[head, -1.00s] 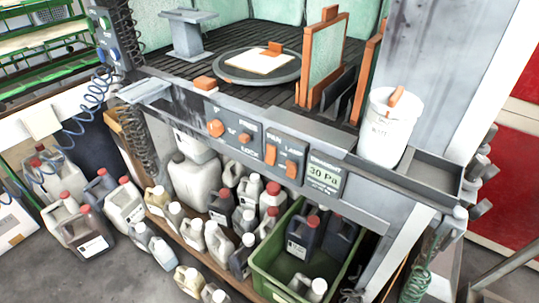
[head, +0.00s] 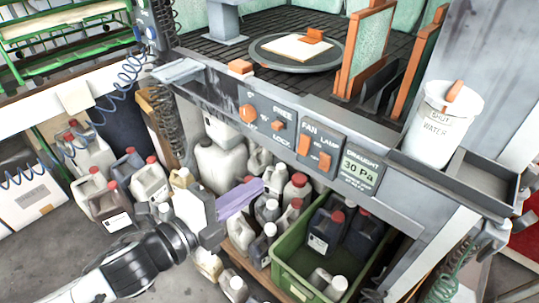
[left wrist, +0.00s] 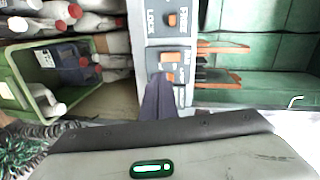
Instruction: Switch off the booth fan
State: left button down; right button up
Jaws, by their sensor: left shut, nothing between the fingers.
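The booth fan switch (head: 305,146) is an orange rocker under the word FAN on the grey front rail. The orange lamp switch (head: 325,160) sits just to its right. In the left wrist view the fan switch (left wrist: 169,57) and the lamp switch (left wrist: 170,76) show ahead of the fingers. I cannot tell which way the fan rocker is tipped. My left gripper (head: 262,184) has purple fingers, shut and empty, in front of the rail, lower left of the fan switch in the head view and apart from it. My right gripper is not in view.
An orange knob (head: 248,113) and a FREE/LOCK switch (head: 278,125) lie left of the fan panel. A draught display (head: 358,169) reads 30 Pa. A white water pot (head: 434,135) stands at right. Several jugs and a green crate (head: 287,268) fill the space below the rail.

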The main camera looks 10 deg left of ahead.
aim_at(302, 151)
pick_arm(q)
jog(key=shift+a+r+m, duration=0.25)
jog(key=shift+r+m, duration=0.35)
jog(key=shift+m, duration=0.1)
jog(key=x, duration=1.3)
jog(key=shift+w+d+r, duration=0.1)
jog(key=shift+w+d, duration=0.2)
jog(key=shift+w, duration=0.1)
